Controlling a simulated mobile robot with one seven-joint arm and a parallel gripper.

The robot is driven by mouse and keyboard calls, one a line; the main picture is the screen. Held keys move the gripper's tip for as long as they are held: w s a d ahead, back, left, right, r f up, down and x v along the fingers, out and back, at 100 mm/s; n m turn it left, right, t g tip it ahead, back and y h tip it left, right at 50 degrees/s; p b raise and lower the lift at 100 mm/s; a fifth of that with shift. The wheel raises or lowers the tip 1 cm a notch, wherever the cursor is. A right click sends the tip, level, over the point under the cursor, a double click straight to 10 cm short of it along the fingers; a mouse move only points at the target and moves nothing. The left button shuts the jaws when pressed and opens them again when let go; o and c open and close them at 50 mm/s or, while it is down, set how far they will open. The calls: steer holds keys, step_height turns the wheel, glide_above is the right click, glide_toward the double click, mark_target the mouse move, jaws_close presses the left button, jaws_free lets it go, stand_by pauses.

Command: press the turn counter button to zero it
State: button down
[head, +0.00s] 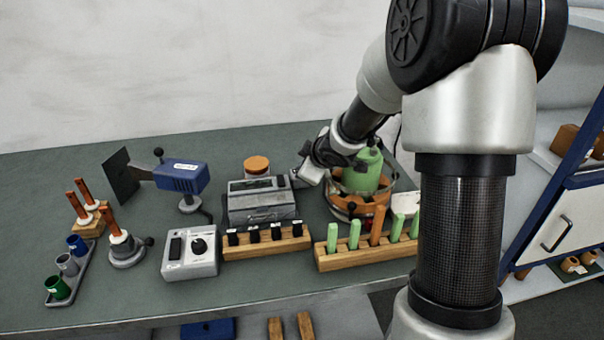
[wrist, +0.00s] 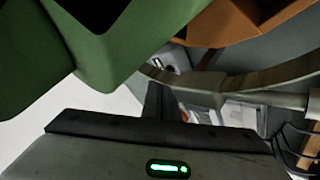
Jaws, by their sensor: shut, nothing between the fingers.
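A grey box with a dark display window (head: 250,184) on its top stands mid-bench in the head view; it looks like the turn counter. I cannot make out its button. My gripper (head: 298,179) is shut and empty at the box's right end, between it and the winder with the green former (head: 362,172). Whether it touches the box I cannot tell. In the wrist view a grey housing with a green light (wrist: 168,168) fills the bottom, and a large green part (wrist: 120,45) fills the upper left. The box's display is not visible there.
In front of the box stand a wooden block with black pieces (head: 268,246), a rack of green and orange sticks (head: 345,258) and a white box with a knob (head: 190,253). A blue tool (head: 183,176) stands at left.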

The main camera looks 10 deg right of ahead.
steer(key=shift+s+f, duration=0.3)
steer(key=shift+f, duration=0.35)
steer(key=shift+w+d+r+p, duration=0.1)
steer(key=shift+r+p, duration=0.2)
steer(key=shift+p, duration=0.3)
steer(key=shift+r, duration=0.1)
steer(key=shift+w+r+p, duration=0.15)
steer(key=shift+r+p, duration=0.3)
steer(key=shift+p, duration=0.05)
step_height(320, 180, up, 4)
steer(key=p, duration=0.4)
steer(key=shift+r, duration=0.25)
steer(key=shift+r, duration=0.1)
